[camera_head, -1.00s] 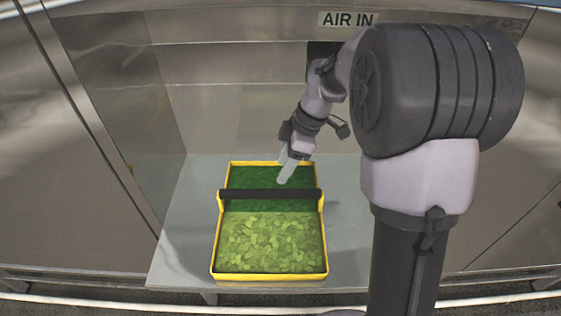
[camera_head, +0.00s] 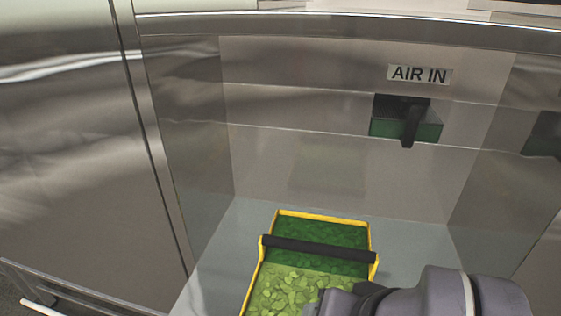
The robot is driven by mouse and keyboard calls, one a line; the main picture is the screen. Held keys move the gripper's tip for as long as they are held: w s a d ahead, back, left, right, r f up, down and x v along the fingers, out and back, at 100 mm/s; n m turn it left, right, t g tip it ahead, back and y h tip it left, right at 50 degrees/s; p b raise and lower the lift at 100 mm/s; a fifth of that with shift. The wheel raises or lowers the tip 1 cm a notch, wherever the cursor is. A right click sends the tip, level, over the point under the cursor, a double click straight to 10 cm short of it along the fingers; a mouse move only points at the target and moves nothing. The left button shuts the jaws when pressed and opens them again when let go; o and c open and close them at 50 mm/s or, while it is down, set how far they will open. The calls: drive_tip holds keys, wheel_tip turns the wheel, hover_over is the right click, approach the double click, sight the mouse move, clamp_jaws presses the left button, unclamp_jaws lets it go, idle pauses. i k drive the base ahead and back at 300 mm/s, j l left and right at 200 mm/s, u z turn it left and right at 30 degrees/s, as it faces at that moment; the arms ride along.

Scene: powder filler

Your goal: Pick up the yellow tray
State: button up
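The yellow tray (camera_head: 369,240) sits on the grey metal shelf at the bottom of the picture. It holds green leaf-like pieces, dark at the back and lighter at the front. A black bar handle (camera_head: 318,249) crosses it from side to side. My arm shows at the lower right, over the tray's front right part. The front of the tray is cut off by the picture's edge and partly hidden by my arm. My gripper cannot be made out in this view.
The shelf (camera_head: 408,256) is bare right of the tray. Metal walls stand behind and at both sides. An "AIR IN" label (camera_head: 419,74) is above a dark opening with a black and green part (camera_head: 408,122) on the back wall.

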sight(302, 254)
drive_tip(key=j+z, duration=0.2)
drive_tip(key=z, duration=0.2)
drive_tip(key=j+z, duration=0.2)
drive_tip(key=z, duration=0.25)
drive_tip(key=j+z, duration=0.2)
drive_tip(key=z, duration=0.2)
drive_tip(key=k+j+z, duration=0.15)
drive_tip(key=z, duration=0.25)
